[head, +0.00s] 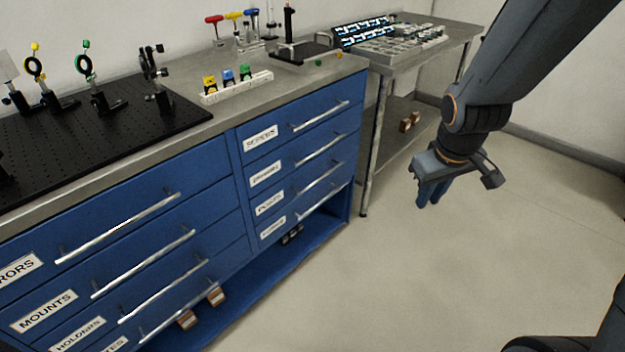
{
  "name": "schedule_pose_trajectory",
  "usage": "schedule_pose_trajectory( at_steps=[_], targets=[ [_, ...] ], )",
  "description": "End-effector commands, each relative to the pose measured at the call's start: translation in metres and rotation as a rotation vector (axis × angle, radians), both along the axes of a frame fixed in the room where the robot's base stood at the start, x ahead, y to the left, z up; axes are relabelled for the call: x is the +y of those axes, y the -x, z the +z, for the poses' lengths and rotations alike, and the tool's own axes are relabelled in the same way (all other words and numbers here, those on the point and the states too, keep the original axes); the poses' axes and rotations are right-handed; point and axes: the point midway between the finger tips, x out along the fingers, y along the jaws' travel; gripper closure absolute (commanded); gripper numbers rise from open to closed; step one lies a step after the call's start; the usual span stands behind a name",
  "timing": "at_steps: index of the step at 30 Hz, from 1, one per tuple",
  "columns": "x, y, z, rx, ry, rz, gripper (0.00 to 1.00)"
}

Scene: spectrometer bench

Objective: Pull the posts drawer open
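The blue cabinet (242,200) has two columns of drawers with long silver bar handles. All the drawer fronts look shut. The right column has several white labels too small to read surely; the third label down (270,203) may say posts, and its drawer has a bar handle (320,179). Left column labels include mounts (45,311), and none of the readable ones says posts. My gripper (431,200) hangs in the air right of the cabinet, pointing down, apart from every handle. Its blue fingers show no held thing; their gap is unclear.
Optics stand on a black breadboard (110,130) on the cabinet top. A white rack (235,88) holds coloured pieces. A metal side table (415,50) stands right of the cabinet. The floor (400,280) in front is clear. Below the drawers is an open shelf (255,293).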

Motion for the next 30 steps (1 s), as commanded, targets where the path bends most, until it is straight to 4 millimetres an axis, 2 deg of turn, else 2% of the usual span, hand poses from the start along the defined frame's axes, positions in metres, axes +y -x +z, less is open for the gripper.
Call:
schedule_pose_trajectory(
  at_steps=[1, 3, 6, 9, 13, 15, 17, 21, 24, 30],
  targets=[
    [0.002, -0.037, -0.025, -0.058, 0.029, 0.114, 0.83],
    [0.009, -0.087, -0.045, -0.158, 0.073, 0.289, 0.83],
    [0.024, -0.150, -0.074, -0.300, 0.133, 0.523, 0.83],
    [0.047, -0.204, -0.103, -0.449, 0.192, 0.760, 0.83],
    [0.084, -0.257, -0.141, -0.656, 0.263, 1.051, 0.83],
    [0.105, -0.276, -0.162, -0.775, 0.297, 1.193, 0.83],
    [0.123, -0.286, -0.178, -0.880, 0.325, 1.303, 0.83],
    [0.158, -0.294, -0.209, -1.108, 0.375, 1.493, 0.83],
    [0.175, -0.292, -0.223, -1.234, 0.399, 1.573, 0.83],
    [0.190, -0.287, -0.233, -1.361, 0.423, 1.636, 0.83]
  ],
)
